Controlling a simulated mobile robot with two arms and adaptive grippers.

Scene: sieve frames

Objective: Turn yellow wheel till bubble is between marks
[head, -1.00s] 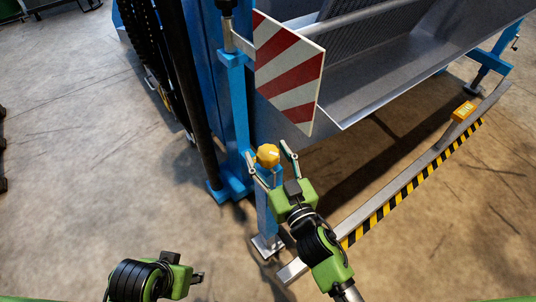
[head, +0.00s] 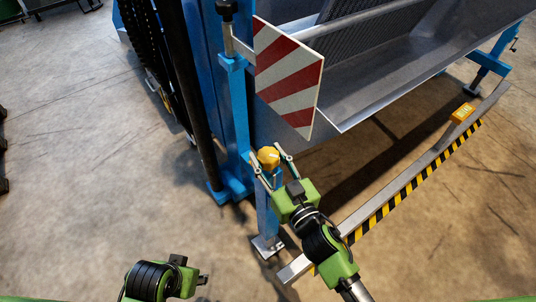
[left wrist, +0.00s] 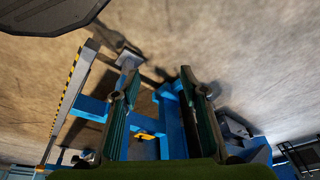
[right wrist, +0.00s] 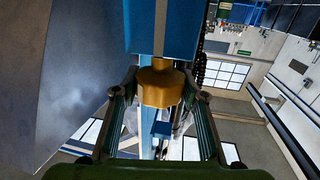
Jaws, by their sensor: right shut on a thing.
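The yellow wheel (head: 268,157) sits on top of a blue leg at the machine's near corner. My right gripper (head: 270,165) is shut on it, with one finger on each side. In the right wrist view the wheel (right wrist: 160,88) shows between the two fingers, below a blue post. A yellow-orange housing (head: 462,112) on the grey bar may hold the level, but no bubble or marks can be made out. My left gripper (head: 203,278) is low at the left, away from the wheel. In the left wrist view its fingers (left wrist: 160,88) are apart with nothing held.
A red-and-white striped plate (head: 289,78) hangs just above the wheel. A grey bar (head: 385,195) with black-and-yellow edging runs along the right. The blue leg's foot (head: 267,246) stands on the floor. The concrete floor (head: 90,170) at left is open.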

